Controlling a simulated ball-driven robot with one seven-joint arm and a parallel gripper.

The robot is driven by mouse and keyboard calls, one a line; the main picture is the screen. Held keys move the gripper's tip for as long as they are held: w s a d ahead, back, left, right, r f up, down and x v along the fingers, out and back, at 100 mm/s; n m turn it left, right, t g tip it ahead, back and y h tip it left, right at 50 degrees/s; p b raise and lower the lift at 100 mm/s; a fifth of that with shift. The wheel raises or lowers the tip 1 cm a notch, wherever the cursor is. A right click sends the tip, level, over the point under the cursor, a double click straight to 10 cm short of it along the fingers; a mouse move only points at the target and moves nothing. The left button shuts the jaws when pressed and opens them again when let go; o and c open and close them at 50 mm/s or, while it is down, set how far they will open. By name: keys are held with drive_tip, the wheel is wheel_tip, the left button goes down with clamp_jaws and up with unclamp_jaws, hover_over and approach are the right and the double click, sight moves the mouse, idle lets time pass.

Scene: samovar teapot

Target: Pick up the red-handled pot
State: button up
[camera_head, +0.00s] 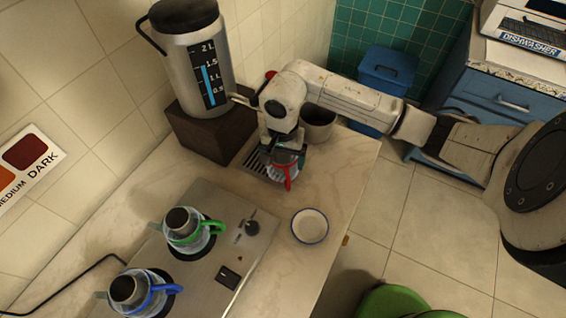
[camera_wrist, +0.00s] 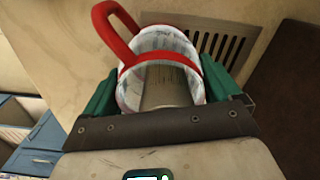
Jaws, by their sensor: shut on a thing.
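The red-handled pot (camera_head: 283,163) is at the drip grate (camera_head: 262,166) beside the samovar's wooden base. In the wrist view the pot (camera_wrist: 160,62) shows its open top, a red band and a red loop handle (camera_wrist: 112,30) pointing to the upper left. My gripper (camera_head: 284,150) is around the pot from above. In the wrist view its green fingers (camera_wrist: 160,92) press on both sides of the pot, shut on it. I cannot tell whether the pot's bottom touches the grate.
The samovar (camera_head: 196,65) stands on a brown block (camera_head: 210,128) at the back. A green-handled pot (camera_head: 187,228) and a blue-handled pot (camera_head: 139,292) sit on the hot plate (camera_head: 231,235). A small white bowl (camera_head: 310,226) is near the counter's front edge. A dark pot (camera_head: 318,122) stands behind my arm.

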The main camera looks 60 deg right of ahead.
drive_tip(key=shift+c, duration=0.9)
drive_tip(key=shift+r, duration=0.15)
drive_tip(key=shift+r+b, duration=0.75)
drive_tip(key=shift+r, duration=0.35)
drive_tip(key=s+a+r+b, duration=0.3)
drive_tip(key=s+r+b, duration=0.2)
drive_tip(key=s+r, duration=0.5)
drive_tip(key=s, duration=0.3)
drive_tip(key=shift+s+r, duration=0.3)
drive_tip(key=shift+s, duration=0.1)
